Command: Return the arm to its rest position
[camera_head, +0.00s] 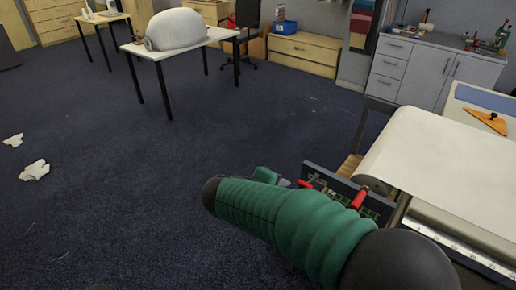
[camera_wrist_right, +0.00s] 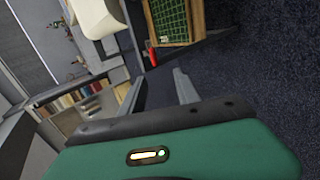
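My right arm (camera_head: 300,225), in a green sleeve, comes in from the lower right in the head view and bends at a dark elbow. My right gripper (camera_head: 284,182) shows only in part beyond the forearm, just left of a dark-framed crate (camera_head: 312,168). In the right wrist view its two grey fingers (camera_wrist_right: 160,88) stand apart with nothing between them. The crate, with a green grid inside (camera_wrist_right: 170,20) and a red handle (camera_wrist_right: 153,56), lies beyond the fingertips, apart from them. My left gripper is not in view.
The long table with white cloth (camera_head: 440,155) stands at the right, close to my arm. A grey cabinet (camera_head: 425,70) is behind it. A white table (camera_head: 185,45) with a large pale object stands at the back left. White scraps (camera_head: 35,170) lie on the otherwise open carpet.

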